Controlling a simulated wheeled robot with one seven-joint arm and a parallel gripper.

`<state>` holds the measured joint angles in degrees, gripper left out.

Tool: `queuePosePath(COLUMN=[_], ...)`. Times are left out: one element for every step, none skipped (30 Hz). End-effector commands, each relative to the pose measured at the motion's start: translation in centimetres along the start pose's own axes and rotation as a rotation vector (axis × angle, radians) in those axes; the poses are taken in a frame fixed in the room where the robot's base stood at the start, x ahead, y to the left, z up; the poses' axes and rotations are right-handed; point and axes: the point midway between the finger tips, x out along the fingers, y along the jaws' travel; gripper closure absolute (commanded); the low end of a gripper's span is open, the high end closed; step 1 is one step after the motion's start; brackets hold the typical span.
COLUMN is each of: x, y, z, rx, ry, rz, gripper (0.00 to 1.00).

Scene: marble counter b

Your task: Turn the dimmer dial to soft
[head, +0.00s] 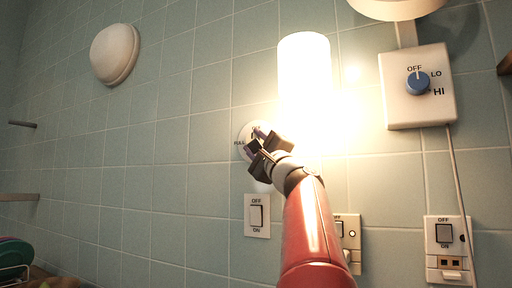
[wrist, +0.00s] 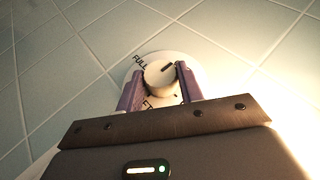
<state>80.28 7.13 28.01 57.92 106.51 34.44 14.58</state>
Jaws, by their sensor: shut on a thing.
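The dimmer dial (wrist: 158,80) is a round pale knob on a white round plate (wrist: 176,56) on the tiled wall. My gripper (wrist: 160,85) is shut on the dial, with one purple finger on either side of it. A dark mark shows on the upper right of the knob in the wrist view. The word FULL shows on the plate at upper left; letters ending in FT show below the knob, partly hidden. In the head view my gripper (head: 262,148) covers most of the dimmer plate (head: 243,133).
A bright lit lamp (head: 304,75) is just right of my gripper. An OFF/ON switch (head: 257,215) is below. A blue OFF/LO/HI knob (head: 417,83) sits on a box at right, with another switch (head: 444,234) below it. A dome fixture (head: 115,53) is at upper left.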

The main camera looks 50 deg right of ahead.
Motion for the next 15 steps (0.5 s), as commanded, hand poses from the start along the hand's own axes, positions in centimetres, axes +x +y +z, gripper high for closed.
queuePosePath(x=[-0.35, -0.39, -0.44, -0.43, -0.45, -0.41, -0.39, -0.35, -0.32, -0.28, -0.26, -0.22, -0.2, -0.17, -0.13], y=[0.59, 0.67, 0.8, 0.89, 0.87, 0.89, 0.91, 0.87, 0.8, 0.79, 0.74, 0.65, 0.62, 0.57, 0.52], z=[-0.08, -0.01, -0.06, -0.03, -0.02, 0.03, -0.01, 0.02, 0.07, 0.03, 0.04, 0.1, 0.09, 0.08, 0.08], rx=[0.01, 0.016, 0.026, 0.035, 0.043, 0.053, 0.061, 0.069, 0.077, 0.083, 0.088, 0.094, 0.098, 0.101, 0.104], ry=[-0.002, -0.003, -0.001, -0.002, -0.001, 0.0, 0.001, 0.002, 0.002, 0.004, 0.005, 0.006, 0.007, 0.008, 0.009], rz=[-0.025, -0.04, -0.06, -0.077, -0.094, -0.115, -0.13, -0.146, -0.164, -0.176, -0.187, -0.199, -0.206, -0.211, -0.216], gripper=[0.86, 0.86, 0.86, 0.86, 0.86, 0.86, 0.86, 0.86, 0.86, 0.86, 0.86, 0.86, 0.86, 0.86, 0.86])
